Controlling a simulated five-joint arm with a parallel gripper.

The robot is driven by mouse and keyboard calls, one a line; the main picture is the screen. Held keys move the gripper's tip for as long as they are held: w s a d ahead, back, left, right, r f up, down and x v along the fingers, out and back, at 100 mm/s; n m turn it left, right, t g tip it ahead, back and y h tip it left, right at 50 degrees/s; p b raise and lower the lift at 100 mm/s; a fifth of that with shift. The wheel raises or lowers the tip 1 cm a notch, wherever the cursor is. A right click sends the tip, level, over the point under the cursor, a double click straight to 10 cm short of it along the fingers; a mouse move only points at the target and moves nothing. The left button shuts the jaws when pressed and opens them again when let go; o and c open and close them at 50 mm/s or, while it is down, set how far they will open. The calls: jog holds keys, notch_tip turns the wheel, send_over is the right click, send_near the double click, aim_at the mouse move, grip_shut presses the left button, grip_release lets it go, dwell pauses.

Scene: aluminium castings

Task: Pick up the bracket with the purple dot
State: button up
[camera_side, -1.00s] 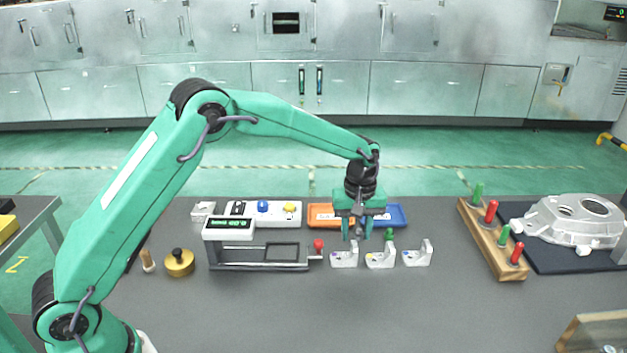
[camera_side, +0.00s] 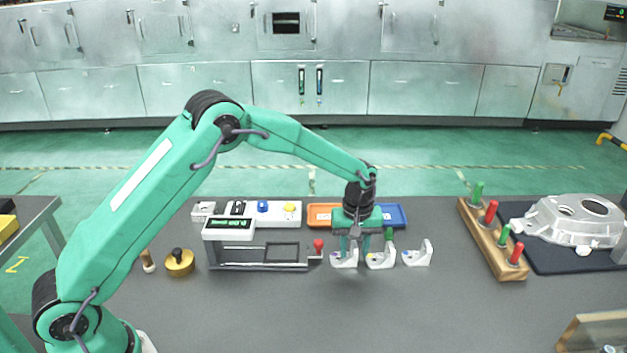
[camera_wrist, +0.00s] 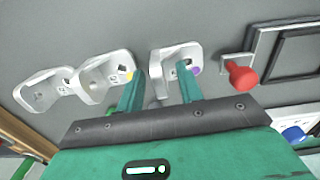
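The bracket with the purple dot (camera_wrist: 158,72) is a small pale metal L-shape with an upright wall. In the side view it is the leftmost (camera_side: 344,262) of three brackets in a row. My gripper (camera_wrist: 160,66) is open, its two green fingers apart. In the side view my gripper (camera_side: 355,252) is low over this bracket. In the wrist view one finger is on each side of its upright wall, and the purple dot shows just beyond the right finger. I cannot tell whether the fingers touch it.
A bracket with a yellow dot (camera_wrist: 98,80) stands close beside the left finger, with another bracket (camera_wrist: 42,92) beyond it. A red knob (camera_wrist: 241,73) on a grey fixture is close on the other side.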

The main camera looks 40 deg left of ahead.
aim_at(356, 247)
grip_shut()
jog(key=shift+r, duration=0.2)
jog(key=shift+r, duration=0.6)
jog(key=r, duration=0.3)
jog(key=shift+s+d+r, duration=0.1)
jog(key=shift+s+d, duration=0.2)
jog(key=shift+d, duration=0.1)
jog(key=s+d+r, duration=0.6)
jog(key=s+d, duration=0.1)
jog(key=d, duration=0.1)
jog(key=shift+r, duration=0.15)
